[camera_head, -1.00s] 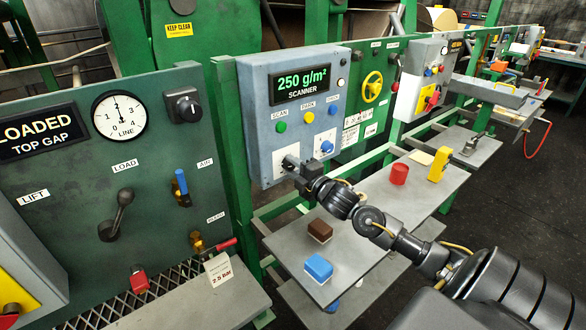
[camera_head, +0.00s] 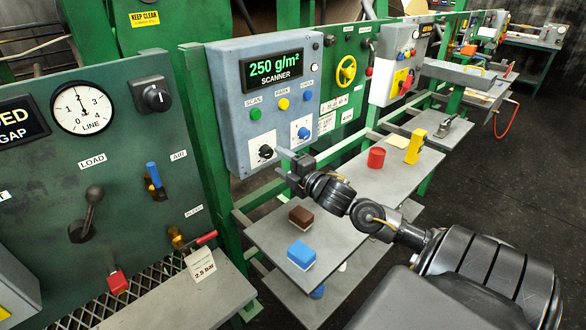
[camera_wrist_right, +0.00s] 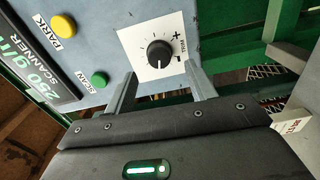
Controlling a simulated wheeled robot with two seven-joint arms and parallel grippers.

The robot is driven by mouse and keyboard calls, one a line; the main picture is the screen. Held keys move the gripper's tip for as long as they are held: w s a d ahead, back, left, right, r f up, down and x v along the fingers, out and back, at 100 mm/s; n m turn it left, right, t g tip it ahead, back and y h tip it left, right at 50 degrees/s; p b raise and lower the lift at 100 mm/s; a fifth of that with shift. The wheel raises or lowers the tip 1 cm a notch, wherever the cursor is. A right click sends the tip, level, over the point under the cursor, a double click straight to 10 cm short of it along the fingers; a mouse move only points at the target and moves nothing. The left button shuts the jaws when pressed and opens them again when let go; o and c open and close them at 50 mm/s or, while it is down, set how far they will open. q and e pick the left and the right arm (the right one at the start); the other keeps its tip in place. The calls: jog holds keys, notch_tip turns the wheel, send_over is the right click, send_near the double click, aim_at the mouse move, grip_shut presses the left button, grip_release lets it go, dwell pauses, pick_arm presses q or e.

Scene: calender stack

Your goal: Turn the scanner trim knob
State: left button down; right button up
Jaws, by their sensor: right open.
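The scanner box (camera_head: 232,100) is grey-blue and its display reads 250 g/m². The trim knob (camera_head: 265,151) is black with a white pointer line, on a white plate at the box's lower left. In the right wrist view the knob (camera_wrist_right: 160,53) sits beyond the fingertips, roughly centred between them, with plus and minus marks beside it. My right gripper (camera_head: 284,160) is open and empty, just right of the knob in the head view. Its two fingers (camera_wrist_right: 161,76) show apart in the wrist view, with no clear contact. My left gripper is not in view.
A blue knob (camera_head: 303,132) is on the box right of the trim knob. Green (camera_head: 256,114) and yellow (camera_head: 283,104) buttons sit above. Below is a grey shelf (camera_head: 345,190) with brown (camera_head: 301,216) and blue (camera_head: 301,254) blocks and a red cylinder (camera_head: 376,157).

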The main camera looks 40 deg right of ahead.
jog(key=shift+s+a+b, duration=0.1)
jog(key=shift+s+b, duration=0.35)
jog(key=shift+s, duration=2.25)
